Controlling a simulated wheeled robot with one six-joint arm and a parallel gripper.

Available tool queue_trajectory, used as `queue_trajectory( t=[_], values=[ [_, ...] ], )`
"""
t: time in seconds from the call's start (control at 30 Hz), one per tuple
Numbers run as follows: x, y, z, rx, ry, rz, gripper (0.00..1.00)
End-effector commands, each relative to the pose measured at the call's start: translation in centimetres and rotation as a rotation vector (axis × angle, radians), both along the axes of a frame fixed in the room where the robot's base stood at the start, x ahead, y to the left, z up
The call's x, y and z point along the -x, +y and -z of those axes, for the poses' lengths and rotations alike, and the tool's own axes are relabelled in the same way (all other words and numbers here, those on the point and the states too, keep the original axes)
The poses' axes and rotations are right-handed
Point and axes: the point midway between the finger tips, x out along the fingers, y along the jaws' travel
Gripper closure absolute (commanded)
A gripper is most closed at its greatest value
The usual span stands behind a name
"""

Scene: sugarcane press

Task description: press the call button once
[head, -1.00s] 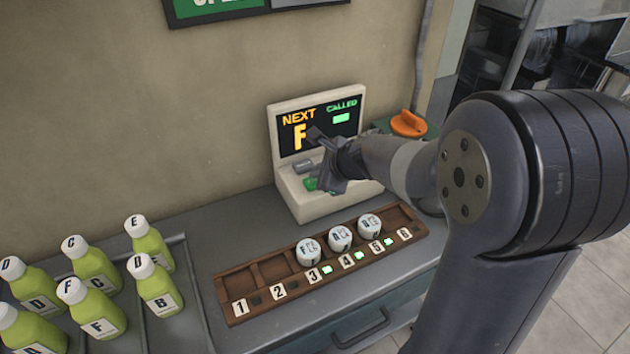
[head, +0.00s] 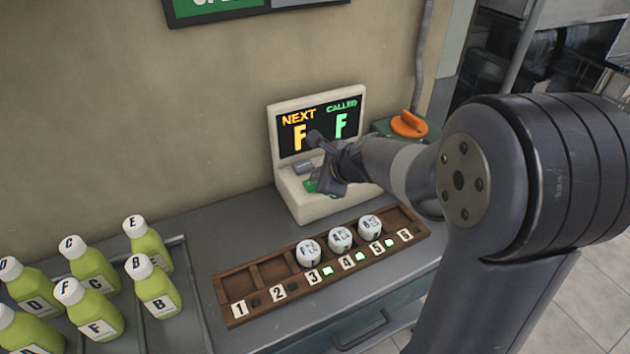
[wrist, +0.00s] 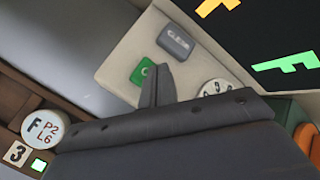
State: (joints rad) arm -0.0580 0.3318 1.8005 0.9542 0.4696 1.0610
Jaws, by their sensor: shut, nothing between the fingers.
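The call console (head: 318,203) is a cream box with a dark screen (head: 320,127) reading NEXT F in orange and CALLED F in green. A green button (head: 310,185) sits on its sloped front, below a grey button (head: 303,168). In the wrist view the green button (wrist: 143,72) and the grey button (wrist: 175,42) show plainly. My gripper (head: 324,184) is shut and empty, its tips right beside the green button. In the wrist view the gripper (wrist: 158,72) tips overlap the button's right edge; I cannot tell whether they touch it.
A wooden rack (head: 262,300) with numbered slots stands before the console, with white-capped items in slots 3, 4 and 5. Several green bottles (head: 95,325) stand at left. An orange knob (head: 408,124) is right of the console. A round white part (wrist: 215,90) is partly hidden behind my gripper.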

Motion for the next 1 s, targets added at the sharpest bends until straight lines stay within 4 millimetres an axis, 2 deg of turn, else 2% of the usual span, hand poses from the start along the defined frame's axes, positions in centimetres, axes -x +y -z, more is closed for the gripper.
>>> queue_trajectory(
  t=[0.43,0.8,1.0],
  values=[
    [0.0,0.0,0.2,0.001,0.001,0.0,1.0],
    [0.0,0.0,-1.6,0.001,0.001,0.0,1.0],
    [0.0,0.0,-1.6,0.0,0.001,-0.001,1.0]
  ],
)
